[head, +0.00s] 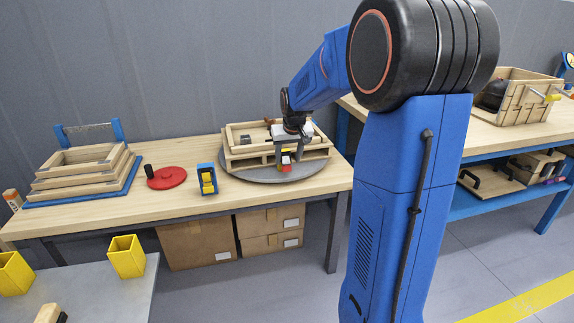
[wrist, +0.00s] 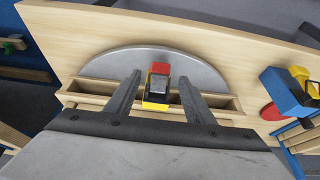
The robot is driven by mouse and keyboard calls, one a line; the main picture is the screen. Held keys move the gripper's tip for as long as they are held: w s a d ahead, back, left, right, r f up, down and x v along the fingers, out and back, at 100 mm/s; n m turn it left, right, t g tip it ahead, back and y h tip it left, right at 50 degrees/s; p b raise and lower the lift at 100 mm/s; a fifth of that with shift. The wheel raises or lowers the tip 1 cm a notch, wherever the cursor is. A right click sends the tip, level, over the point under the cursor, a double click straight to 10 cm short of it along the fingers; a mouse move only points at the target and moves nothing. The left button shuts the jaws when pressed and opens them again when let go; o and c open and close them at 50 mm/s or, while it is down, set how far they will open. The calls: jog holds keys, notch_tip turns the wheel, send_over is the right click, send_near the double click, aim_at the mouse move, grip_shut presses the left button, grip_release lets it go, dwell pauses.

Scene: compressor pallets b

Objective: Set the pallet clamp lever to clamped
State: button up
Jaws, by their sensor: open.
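A small block with a red end, a black-and-grey middle and a yellow end (wrist: 157,88) appears to be the clamp lever. It is at the near side of the wooden pallet (wrist: 220,103), and its red and yellow also show in the head view (head: 286,160). Which setting it is in I cannot tell. My gripper (wrist: 159,82) is open, with one finger on each side of the block. Gaps show between the fingers and the block; contact lower down cannot be told. In the head view my gripper (head: 288,150) hangs over the pallet's front edge (head: 312,156).
The pallet rests on a round grey turntable (head: 292,177) on the wooden bench (head: 120,205). Left of it stand a blue block with a yellow part (head: 208,183), a red disc with a black handle (head: 168,182) and stacked wooden frames (head: 82,172). Yellow bins (head: 126,258) stand nearer.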

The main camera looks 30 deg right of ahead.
aim_at(287, 165)
jog(key=shift+x, duration=2.1)
